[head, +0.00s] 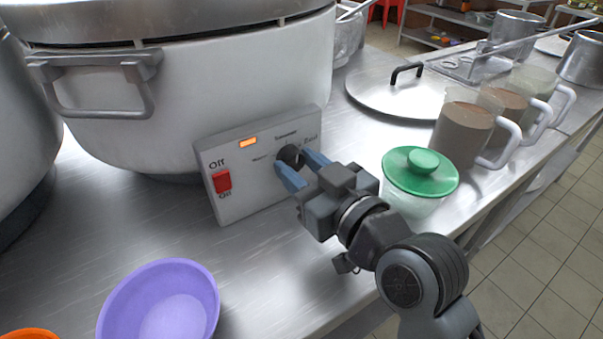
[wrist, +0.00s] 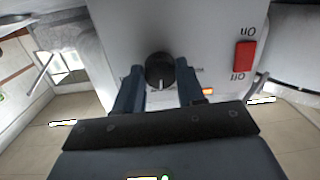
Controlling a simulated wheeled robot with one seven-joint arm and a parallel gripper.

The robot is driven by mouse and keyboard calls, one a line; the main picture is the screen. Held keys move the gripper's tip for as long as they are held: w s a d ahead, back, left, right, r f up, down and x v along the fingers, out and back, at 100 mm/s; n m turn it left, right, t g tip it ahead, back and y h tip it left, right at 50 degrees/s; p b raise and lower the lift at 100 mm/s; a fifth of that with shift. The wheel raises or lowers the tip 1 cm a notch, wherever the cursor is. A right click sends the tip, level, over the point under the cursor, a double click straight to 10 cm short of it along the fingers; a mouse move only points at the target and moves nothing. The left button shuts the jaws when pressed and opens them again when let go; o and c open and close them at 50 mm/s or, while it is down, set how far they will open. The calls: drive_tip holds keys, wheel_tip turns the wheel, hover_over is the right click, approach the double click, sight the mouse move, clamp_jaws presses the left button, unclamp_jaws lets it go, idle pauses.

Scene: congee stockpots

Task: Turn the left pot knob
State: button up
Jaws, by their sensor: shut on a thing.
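A large metal pot (head: 200,90) stands on the steel counter with a grey control box (head: 245,185) on its front. The box carries a round black knob (head: 290,155), a red switch (head: 222,182) and a lit orange lamp (head: 248,142). My gripper (head: 296,163) reaches the box from the right, its blue fingers on either side of the knob and shut on it. In the wrist view, which is upside down, the knob (wrist: 160,70) sits between the fingertips, its white mark pointing down in the picture. The fingers partly hide the knob in the head view.
A green-lidded bowl (head: 420,180) stands close to the right of my wrist. A purple bowl (head: 162,300) is at the front. Several filled jugs (head: 465,130) and a flat pot lid (head: 395,90) are further right. Another pot (head: 15,140) is cut off at the left edge.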

drive_tip(key=shift+n, duration=0.5)
idle(0.3)
drive_tip(key=o, duration=1)
drive_tip(key=shift+o, duration=0.2)
drive_tip(key=v, duration=0.7)
drive_tip(key=shift+s+d+b, duration=0.25)
drive_tip(key=shift+s+b, duration=0.1)
drive_tip(key=shift+b, duration=0.05)
drive_tip(key=shift+r, duration=0.1)
